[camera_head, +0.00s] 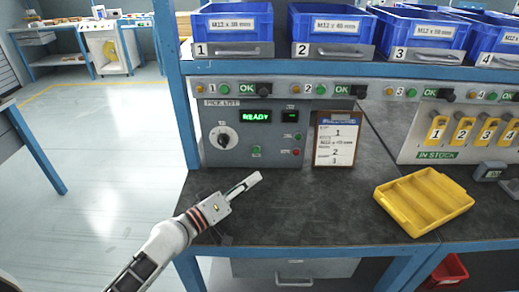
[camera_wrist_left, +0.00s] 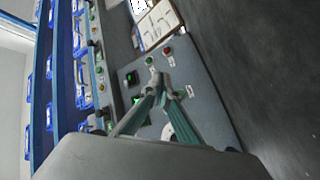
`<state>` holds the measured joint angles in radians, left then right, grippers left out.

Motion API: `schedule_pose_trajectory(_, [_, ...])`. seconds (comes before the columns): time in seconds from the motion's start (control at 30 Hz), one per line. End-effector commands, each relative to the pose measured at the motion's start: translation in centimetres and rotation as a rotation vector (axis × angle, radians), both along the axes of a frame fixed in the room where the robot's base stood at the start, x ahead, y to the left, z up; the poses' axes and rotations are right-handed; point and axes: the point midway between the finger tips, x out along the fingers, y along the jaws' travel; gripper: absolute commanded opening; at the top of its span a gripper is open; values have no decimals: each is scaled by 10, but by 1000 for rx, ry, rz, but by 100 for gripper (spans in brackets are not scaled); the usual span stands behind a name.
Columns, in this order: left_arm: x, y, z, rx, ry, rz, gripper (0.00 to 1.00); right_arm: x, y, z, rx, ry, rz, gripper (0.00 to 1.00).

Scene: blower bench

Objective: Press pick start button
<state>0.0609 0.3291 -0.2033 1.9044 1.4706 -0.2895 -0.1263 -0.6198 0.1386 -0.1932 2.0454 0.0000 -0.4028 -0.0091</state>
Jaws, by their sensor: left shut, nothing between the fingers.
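The grey pick list panel (camera_head: 212,152) stands on the back of the bench, and its display (camera_head: 256,117) reads READY in green. A green button (camera_head: 256,151) sits low in the middle of the panel. To its right are a small green button (camera_head: 298,137) and a red one (camera_head: 296,152). My left gripper (camera_head: 254,179) is shut and empty, in front of and below the panel, pointing toward it. I cannot read the button labels.
A clipboard (camera_head: 335,140) stands right of the panel. A yellow divided tray (camera_head: 424,202) lies on the dark bench top (camera_head: 310,205). Blue bins (camera_head: 235,22) line the shelf above. Bench space between panel and tray is clear.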

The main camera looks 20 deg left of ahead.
Motion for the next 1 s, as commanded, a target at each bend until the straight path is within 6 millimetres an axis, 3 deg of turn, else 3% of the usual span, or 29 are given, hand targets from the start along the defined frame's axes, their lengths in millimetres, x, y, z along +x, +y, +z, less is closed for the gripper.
schedule_pose_trajectory(0.37, [5, 1, 0, 0, -1, 1, 0, -3, 1, -3, 2, 6, 0, 40])
schedule_pose_trajectory(1.0, [74, 21, -4, 2, 3, -1, 0, -4, -3, -16, -15, 14, 6, 40])
